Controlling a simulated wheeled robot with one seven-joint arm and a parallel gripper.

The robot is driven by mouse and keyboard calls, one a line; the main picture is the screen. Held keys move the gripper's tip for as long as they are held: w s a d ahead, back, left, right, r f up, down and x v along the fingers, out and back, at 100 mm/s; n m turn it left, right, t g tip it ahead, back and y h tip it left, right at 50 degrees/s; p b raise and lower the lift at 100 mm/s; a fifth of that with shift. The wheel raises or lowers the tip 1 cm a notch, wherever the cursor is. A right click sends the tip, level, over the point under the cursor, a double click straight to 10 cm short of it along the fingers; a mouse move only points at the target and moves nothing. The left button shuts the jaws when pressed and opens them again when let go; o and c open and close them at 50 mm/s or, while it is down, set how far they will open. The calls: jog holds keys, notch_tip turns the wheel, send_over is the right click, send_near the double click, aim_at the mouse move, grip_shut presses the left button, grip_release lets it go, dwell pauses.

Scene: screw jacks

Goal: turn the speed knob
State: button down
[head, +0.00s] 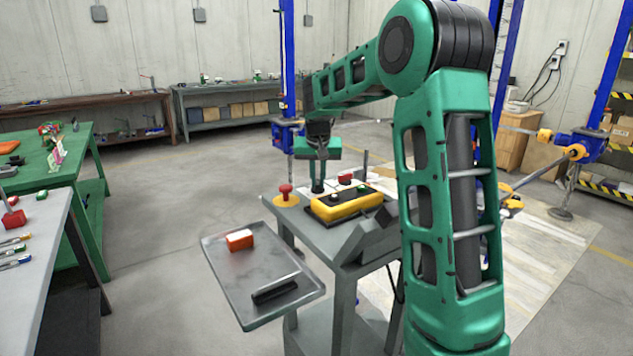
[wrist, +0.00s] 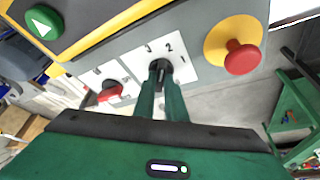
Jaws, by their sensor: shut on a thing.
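The speed knob (wrist: 158,68) is a small black knob on a white plate (wrist: 183,73) marked with numbers, of which 1, 2 and 3 show. My gripper (wrist: 163,79) is shut on the knob, with its two green fingers at the knob's sides. The fingers cover part of the knob, so its exact pointing is hard to read. In the head view my gripper (head: 317,184) reaches down to the top of the grey console (head: 290,212), and the knob is largely hidden there.
A red mushroom button on a yellow base (head: 286,195) stands beside the knob. A red knob (wrist: 109,92) sits on the other side. A yellow control box (head: 345,206) with buttons lies in front. A tray (head: 225,272) holds an orange-red block (head: 239,240) and a black piece (head: 274,290).

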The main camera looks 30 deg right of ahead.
jog(key=shift+w+a+m+h, duration=0.15)
jog(key=shift+m+h, duration=0.15)
jog(key=shift+m, duration=0.6)
jog(key=c, duration=1.8)
grip_release()
jog(key=shift+r, duration=0.15)
jog(key=v, duration=1)
jog(key=shift+a+r, duration=0.2)
jog(key=shift+r, duration=0.05)
